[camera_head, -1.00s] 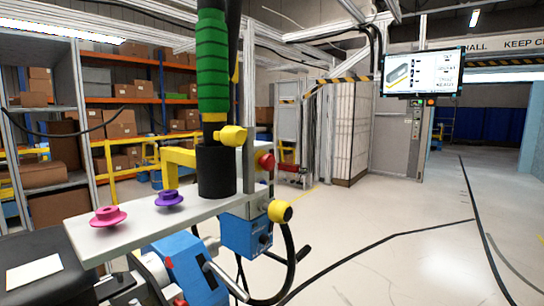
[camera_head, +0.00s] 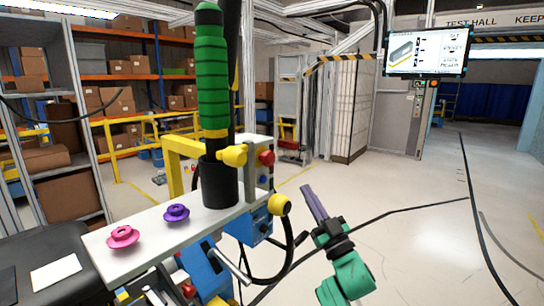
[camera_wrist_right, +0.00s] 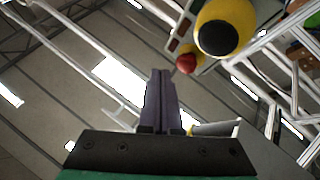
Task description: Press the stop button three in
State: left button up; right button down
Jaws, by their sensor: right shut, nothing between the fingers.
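The red stop button (camera_head: 267,158) sits on the right-hand side of the grey upright panel, beside the black cup. It also shows in the right wrist view as a red knob (camera_wrist_right: 187,62), past the fingertips and slightly right of them. My right gripper (camera_head: 308,190) is shut and empty, its purple fingers pointing up and to the left. It is in front of the button, lower and to its right, and apart from it. The shut fingers also show in the right wrist view (camera_wrist_right: 161,75). My left gripper is not in view.
A yellow-and-black knob (camera_head: 280,204) stands between the gripper and the panel; in the wrist view a yellow-and-black knob (camera_wrist_right: 225,25) is close to the button. A black cable loops below.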

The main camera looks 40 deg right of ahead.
aim_at(270, 159)
jog(key=s+a+r+n+t+y, duration=0.1)
jog(key=s+r, duration=0.2)
jog(key=r, duration=0.3)
jog(key=shift+r+n+t+y, duration=0.3)
jog(key=shift+y, duration=0.1)
jog(key=shift+w, duration=0.1)
jog(key=shift+w+a+f+b, duration=0.15)
jog(key=shift+w+a, duration=0.3)
jog(key=shift+w, duration=0.95)
jog(key=shift+w+a+r+b, duration=0.15)
jog(key=shift+w+a, duration=0.25)
jog(key=shift+w, duration=0.95)
jog(key=shift+w+a+f+b, duration=0.15)
jog(key=shift+w+a, duration=0.3)
jog(key=shift+w, duration=0.95)
jog(key=shift+w+a, duration=0.1)
jog(key=shift+w, duration=0.3)
